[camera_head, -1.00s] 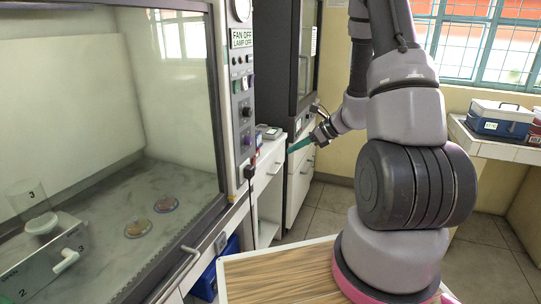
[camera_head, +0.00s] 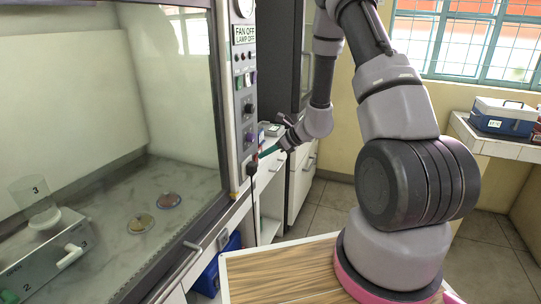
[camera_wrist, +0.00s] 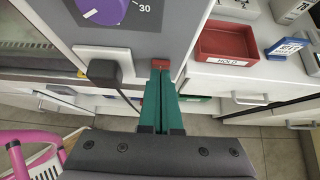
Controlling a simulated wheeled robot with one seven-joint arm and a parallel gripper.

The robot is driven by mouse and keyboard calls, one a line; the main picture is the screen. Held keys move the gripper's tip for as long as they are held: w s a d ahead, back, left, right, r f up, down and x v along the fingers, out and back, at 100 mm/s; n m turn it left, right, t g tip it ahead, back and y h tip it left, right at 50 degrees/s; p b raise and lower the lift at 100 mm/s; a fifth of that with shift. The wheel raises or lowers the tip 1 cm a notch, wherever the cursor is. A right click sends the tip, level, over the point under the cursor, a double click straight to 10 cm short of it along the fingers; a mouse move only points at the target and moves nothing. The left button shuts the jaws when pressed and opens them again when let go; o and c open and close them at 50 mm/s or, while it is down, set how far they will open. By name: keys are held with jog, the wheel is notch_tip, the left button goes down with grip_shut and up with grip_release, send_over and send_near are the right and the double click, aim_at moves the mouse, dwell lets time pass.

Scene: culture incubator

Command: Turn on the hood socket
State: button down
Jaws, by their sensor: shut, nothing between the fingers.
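The hood socket is a white plate (camera_wrist: 88,53) low on the grey hood panel in the wrist view, with a black plug (camera_wrist: 103,72) in its left part. A red switch (camera_wrist: 160,64) sits at its right end. My gripper (camera_wrist: 161,75) has its green fingers shut and empty, with the tips at the red switch. I cannot tell whether they touch it or which way it is tilted. In the head view my gripper (camera_head: 264,153) is beside the panel's lower right edge, near the black plug (camera_head: 250,169). The switch is too small to read there.
A purple knob (camera_wrist: 103,10) is above the socket. A red tray (camera_wrist: 226,42) and a white counter with drawers (camera_wrist: 232,78) are to the right. The hood's glass front (camera_head: 165,75) covers the left, with dishes inside. A wooden-topped surface (camera_head: 285,273) is in front.

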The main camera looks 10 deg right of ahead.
jog(key=shift+w+a+r, duration=0.1)
jog(key=shift+w+a, duration=0.1)
jog(key=shift+a, duration=0.05)
jog(key=shift+r, duration=0.1)
dwell(0.3)
jog(key=shift+r, duration=0.7)
